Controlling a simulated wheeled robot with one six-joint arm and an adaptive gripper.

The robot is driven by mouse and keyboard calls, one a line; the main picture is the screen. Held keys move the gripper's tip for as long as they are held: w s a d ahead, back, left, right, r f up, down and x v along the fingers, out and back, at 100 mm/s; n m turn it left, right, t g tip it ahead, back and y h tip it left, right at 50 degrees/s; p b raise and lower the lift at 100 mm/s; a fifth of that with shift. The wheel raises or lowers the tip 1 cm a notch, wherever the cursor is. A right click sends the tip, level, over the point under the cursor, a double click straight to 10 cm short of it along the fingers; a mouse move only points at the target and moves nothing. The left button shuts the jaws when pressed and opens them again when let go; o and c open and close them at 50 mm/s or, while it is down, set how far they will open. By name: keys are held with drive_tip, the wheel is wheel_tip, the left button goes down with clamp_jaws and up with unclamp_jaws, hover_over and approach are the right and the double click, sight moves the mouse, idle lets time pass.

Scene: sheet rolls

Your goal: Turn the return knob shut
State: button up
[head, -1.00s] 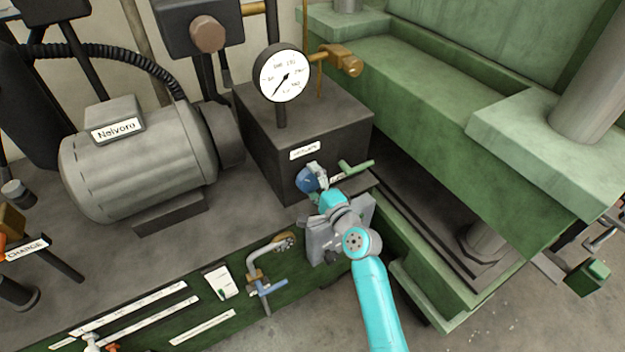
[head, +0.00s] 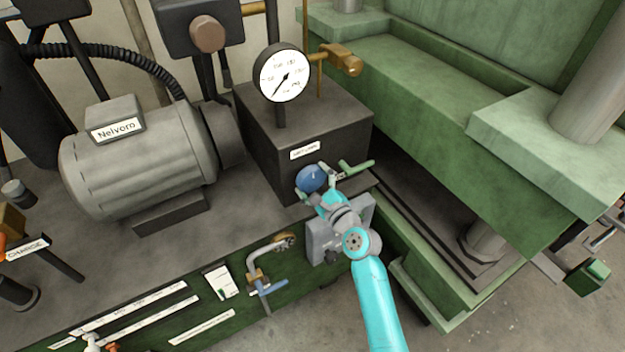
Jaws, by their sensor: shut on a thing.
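The return knob (head: 310,179) is a round blue knob on the front face of the dark block, below a small white label (head: 304,151) that looks like "RETURN". My gripper (head: 315,182) is at the knob, with its fingers on either side of the rim, shut on it. My turquoise arm reaches up to it from the lower right. The lower part of the knob is partly hidden by the gripper and wrist.
A green lever (head: 357,166) sticks out just right of the knob. A pressure gauge (head: 284,76) stands on the dark block (head: 260,150). A bent pipe with a blue-handled valve (head: 266,288) is below left. The green press (head: 430,130) fills the right side.

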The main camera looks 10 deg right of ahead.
drive_tip(key=shift+m, duration=0.4)
drive_tip(key=o, duration=0.9)
drive_tip(key=v, duration=1.2)
